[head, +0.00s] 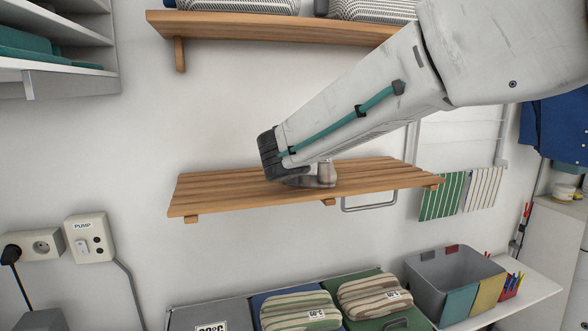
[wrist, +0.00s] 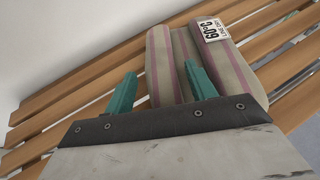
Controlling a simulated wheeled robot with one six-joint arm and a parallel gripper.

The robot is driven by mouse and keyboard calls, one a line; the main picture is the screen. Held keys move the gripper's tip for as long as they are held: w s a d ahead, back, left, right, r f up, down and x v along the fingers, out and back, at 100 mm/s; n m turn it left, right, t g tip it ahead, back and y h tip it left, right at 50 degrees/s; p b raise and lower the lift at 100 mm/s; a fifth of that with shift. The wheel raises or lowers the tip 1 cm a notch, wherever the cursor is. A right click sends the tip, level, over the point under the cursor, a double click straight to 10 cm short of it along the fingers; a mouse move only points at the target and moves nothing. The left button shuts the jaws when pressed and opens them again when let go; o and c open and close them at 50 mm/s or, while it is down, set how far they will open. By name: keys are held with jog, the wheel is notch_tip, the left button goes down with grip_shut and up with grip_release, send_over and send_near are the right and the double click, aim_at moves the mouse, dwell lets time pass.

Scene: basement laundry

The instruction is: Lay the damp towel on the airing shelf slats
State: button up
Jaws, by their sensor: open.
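The towel (wrist: 165,62), folded and beige-grey with pink stripes and a 60°C label, lies on the wooden slats of the airing shelf (wrist: 75,125) in the wrist view. My gripper (wrist: 160,78) is open, with its teal fingers apart. The left finger is beside the towel's left edge, and the right finger overlaps the towel in the picture. I cannot tell whether either finger touches it. In the head view, my arm reaches down to the middle of the airing shelf (head: 225,190). There my arm hides most of the towel, and the fingers cannot be made out.
An upper shelf (head: 260,27) with folded textiles hangs above. Below stand lidded bins with striped towels (head: 300,311) on top, and a grey basket (head: 425,280). Striped cloths (head: 442,196) hang at the right. The left and right ends of the airing shelf are bare.

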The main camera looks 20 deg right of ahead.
jog(key=v, duration=1.2)
jog(key=s+d+f+m+g+h, duration=0.1)
jog(key=s+d+f+m+g, duration=0.6)
jog(key=s+d+m, duration=0.8)
jog(key=s+a+f+m+g+y, duration=0.2)
jog(key=s+f+m+y, duration=0.1)
jog(key=s+m, duration=0.4)
jog(key=s+a+f+m+g+y, duration=0.2)
jog(key=s+a+f+m+y, duration=0.1)
jog(key=s+f+m, duration=0.2)
jog(key=s+m, duration=0.2)
jog(key=m, duration=0.2)
jog(key=shift+s+f+m, duration=0.3)
jog(key=shift+s+f, duration=0.05)
jog(key=shift+s, duration=0.05)
